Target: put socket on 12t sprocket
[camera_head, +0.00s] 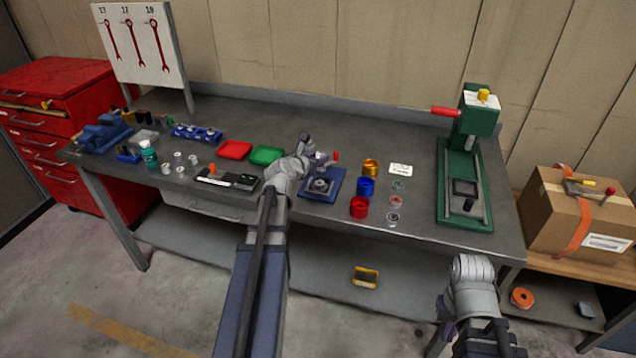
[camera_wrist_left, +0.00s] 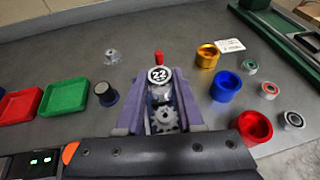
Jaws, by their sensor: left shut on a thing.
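My left gripper (camera_head: 305,148) is over the back part of a blue fixture plate (camera_head: 325,190) on the bench. In the left wrist view its fingers (camera_wrist_left: 160,84) are shut on a socket with a round white top marked 22 (camera_wrist_left: 158,74). A grey toothed sprocket (camera_wrist_left: 164,119) shows between the fingers, nearer the wrist. On the plate, a metal toothed part (camera_head: 320,185) shows in the head view. Whether the socket touches anything below is hidden. My right gripper (camera_head: 442,330) is low at the front right, off the bench; its jaws are not clear.
Red (camera_head: 235,150) and green (camera_head: 266,155) trays lie left of the plate. Gold (camera_head: 371,167), blue (camera_head: 366,187) and red (camera_head: 359,207) cups stand to its right. A green press (camera_head: 466,180) stands farther right. A red handle (camera_wrist_left: 158,56) rises behind the socket.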

